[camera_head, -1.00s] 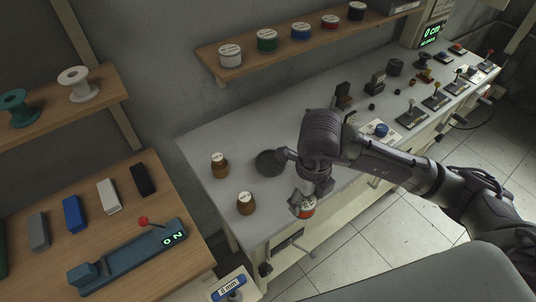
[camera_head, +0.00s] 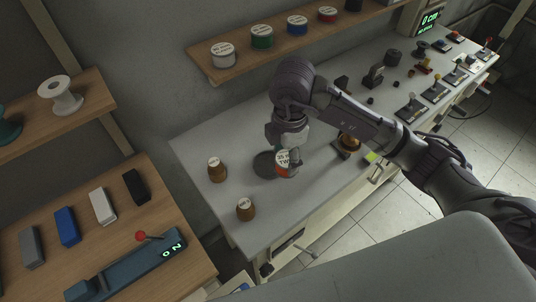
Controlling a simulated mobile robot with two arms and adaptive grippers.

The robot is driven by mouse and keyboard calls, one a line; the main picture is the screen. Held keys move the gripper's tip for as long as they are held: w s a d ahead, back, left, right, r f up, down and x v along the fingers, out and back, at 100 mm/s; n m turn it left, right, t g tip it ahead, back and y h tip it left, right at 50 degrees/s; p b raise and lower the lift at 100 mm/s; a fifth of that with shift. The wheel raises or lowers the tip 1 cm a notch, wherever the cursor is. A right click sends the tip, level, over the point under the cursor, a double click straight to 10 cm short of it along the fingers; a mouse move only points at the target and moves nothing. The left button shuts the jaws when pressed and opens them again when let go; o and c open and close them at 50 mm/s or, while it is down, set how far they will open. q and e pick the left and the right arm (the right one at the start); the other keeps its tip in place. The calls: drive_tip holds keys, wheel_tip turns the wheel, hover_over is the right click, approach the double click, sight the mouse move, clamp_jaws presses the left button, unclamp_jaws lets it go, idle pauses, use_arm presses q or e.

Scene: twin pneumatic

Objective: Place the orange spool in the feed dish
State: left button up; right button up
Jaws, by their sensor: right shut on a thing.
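The orange spool (camera_head: 281,168), with a white label on its end, is in my right gripper (camera_head: 287,153). The gripper points down at the bench and is shut on the spool. The dark round feed dish (camera_head: 262,165) lies on the grey bench. The spool overlaps the dish's right side in the picture. I cannot tell whether the spool touches the dish or hangs above it. Part of the dish is hidden behind the spool and gripper. My left gripper is not in view.
Two brown containers with white labels (camera_head: 217,171) (camera_head: 246,210) stand left of the dish. Labelled spools (camera_head: 262,38) line the wall shelf behind. Lever units (camera_head: 411,109) stand along the bench's right part.

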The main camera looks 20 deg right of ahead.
drive_tip(key=w+f, duration=0.1)
drive_tip(key=w, duration=0.1)
drive_tip(key=w+a+f+p, duration=0.1)
drive_tip(key=w+f, duration=0.1)
drive_tip(key=w, duration=0.1)
drive_tip(key=w+a+f+p, duration=0.1)
drive_tip(key=w, duration=0.2)
drive_tip(key=shift+f, duration=0.4)
wheel_tip(320, 180, down, 3)
drive_tip(key=shift+s+f+p, duration=0.1)
drive_tip(key=shift+f+p, duration=0.05)
drive_tip(key=shift+p, duration=0.55)
drive_tip(key=shift+f, duration=0.25)
drive_tip(key=shift+f, duration=0.1)
drive_tip(key=shift+f, duration=0.1)
drive_tip(key=o, duration=1.3)
drive_tip(key=shift+c, duration=0.2)
